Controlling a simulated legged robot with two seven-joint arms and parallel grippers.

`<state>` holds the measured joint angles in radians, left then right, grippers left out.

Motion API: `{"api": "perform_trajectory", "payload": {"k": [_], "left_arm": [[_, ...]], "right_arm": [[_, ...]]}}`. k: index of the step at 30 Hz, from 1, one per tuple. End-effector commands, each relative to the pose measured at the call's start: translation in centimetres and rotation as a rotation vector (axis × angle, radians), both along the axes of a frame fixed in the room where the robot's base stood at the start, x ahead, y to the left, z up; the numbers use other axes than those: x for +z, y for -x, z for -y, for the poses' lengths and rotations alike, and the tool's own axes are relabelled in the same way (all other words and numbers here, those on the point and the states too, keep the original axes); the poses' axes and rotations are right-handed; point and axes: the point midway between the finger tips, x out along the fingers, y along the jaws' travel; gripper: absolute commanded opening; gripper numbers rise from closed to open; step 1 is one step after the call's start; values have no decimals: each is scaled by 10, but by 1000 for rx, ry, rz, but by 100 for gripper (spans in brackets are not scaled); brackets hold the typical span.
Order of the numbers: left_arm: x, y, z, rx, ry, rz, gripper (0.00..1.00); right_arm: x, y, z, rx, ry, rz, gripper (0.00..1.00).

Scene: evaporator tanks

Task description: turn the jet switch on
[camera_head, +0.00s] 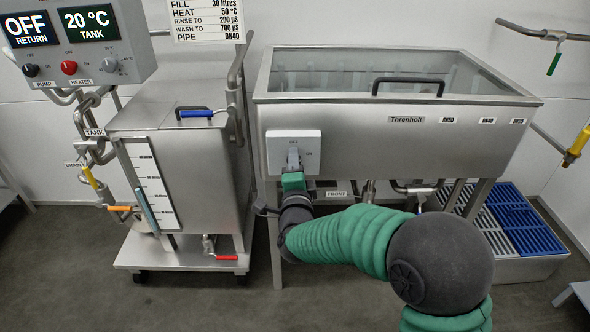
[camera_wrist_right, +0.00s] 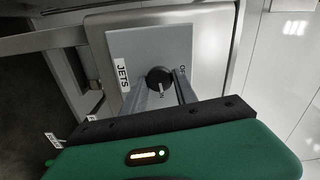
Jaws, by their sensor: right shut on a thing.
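The jet switch is a black round knob (camera_wrist_right: 156,77) on a pale square panel (camera_head: 312,141) at the front left of the large steel tank. The panel also fills the middle of the right wrist view (camera_wrist_right: 140,45), with a "JETS" label and a partly hidden "OF..." label. My right gripper (camera_head: 293,158) reaches the panel from below. Its two fingers show in the right wrist view (camera_wrist_right: 163,88), shut on the knob. The knob's pointer setting is hard to read. My left gripper is not in view.
The large tank (camera_head: 400,145) has a clear lid with a black handle (camera_head: 408,81). A smaller wheeled tank (camera_head: 195,170) stands to the left, below a control box (camera_head: 70,45) reading "OFF" and "20 °C". Blue and grey grates (camera_head: 520,225) lie at the right. Open floor is in front.

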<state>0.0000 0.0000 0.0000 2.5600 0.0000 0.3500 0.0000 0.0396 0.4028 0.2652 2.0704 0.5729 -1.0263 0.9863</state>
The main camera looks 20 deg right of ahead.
Motion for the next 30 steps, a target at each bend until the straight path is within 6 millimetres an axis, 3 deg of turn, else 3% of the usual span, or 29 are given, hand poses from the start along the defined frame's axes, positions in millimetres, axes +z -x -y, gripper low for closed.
{"api": "perform_trajectory", "payload": {"k": [1,10,26,27,30], "left_arm": [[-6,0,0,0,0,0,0],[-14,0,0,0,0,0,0],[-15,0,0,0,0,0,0],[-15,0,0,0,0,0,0],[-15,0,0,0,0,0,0]], "right_arm": [[-7,1,0,2,-26,-2,0],[-7,1,-1,2,-135,26,0],[-7,1,-1,1,-157,30,0],[-7,1,-1,1,-157,30,38],[-6,1,-1,1,-156,32,51]]}}
